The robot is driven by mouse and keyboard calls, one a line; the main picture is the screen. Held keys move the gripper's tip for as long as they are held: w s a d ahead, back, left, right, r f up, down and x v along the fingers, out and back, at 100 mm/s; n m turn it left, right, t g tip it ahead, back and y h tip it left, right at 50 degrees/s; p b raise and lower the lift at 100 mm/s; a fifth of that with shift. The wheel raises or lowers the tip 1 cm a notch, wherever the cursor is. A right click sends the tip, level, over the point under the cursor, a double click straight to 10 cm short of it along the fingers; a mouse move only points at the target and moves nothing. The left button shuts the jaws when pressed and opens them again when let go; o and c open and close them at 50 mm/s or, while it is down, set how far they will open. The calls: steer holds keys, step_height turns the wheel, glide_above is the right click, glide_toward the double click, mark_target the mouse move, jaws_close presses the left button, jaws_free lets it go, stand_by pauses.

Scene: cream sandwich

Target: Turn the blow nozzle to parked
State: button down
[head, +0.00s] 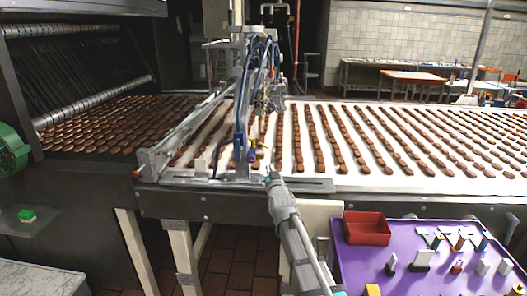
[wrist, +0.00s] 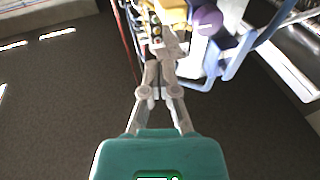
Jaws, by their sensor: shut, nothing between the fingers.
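My gripper (head: 271,176) is at the front edge of the conveyor, just below and right of the machine head. In the wrist view my gripper (wrist: 160,62) is shut and empty, its fingertips close to a yellow part with small round fittings (wrist: 157,32). A purple rounded part (wrist: 207,19) is just to the right of the fingertips. In the head view a purple-blue part (head: 252,155) and a yellow part hang low on the machine head. I cannot tell for certain which part is the blow nozzle or how it is turned. Contact with the fingertips cannot be told.
The machine head (head: 247,75), with blue hoses, spans the white belt (head: 353,150) with rows of brown biscuits. A metal rail (head: 220,182) runs along the front edge. At the lower right are a purple table (head: 365,262) with small items and a red bin (head: 366,229).

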mark_target(264, 146)
steer(key=shift+w, duration=0.15)
steer(key=p+x, duration=0.2)
steer(key=x, duration=1.1)
steer(key=shift+w+r, duration=0.1)
steer(key=shift+w, duration=0.3)
steer(key=shift+w, duration=0.45)
stand_by(0.6)
steer(key=shift+w, duration=0.5)
steer(key=shift+x, duration=1)
steer(key=shift+w+a, duration=0.1)
steer(key=shift+a, duration=0.2)
steer(key=shift+d+f, duration=0.15)
steer(key=shift+f, duration=0.1)
steer(key=s+d+f+b, duration=0.2)
steer(key=s+d, duration=0.4)
steer(key=d, duration=0.6)
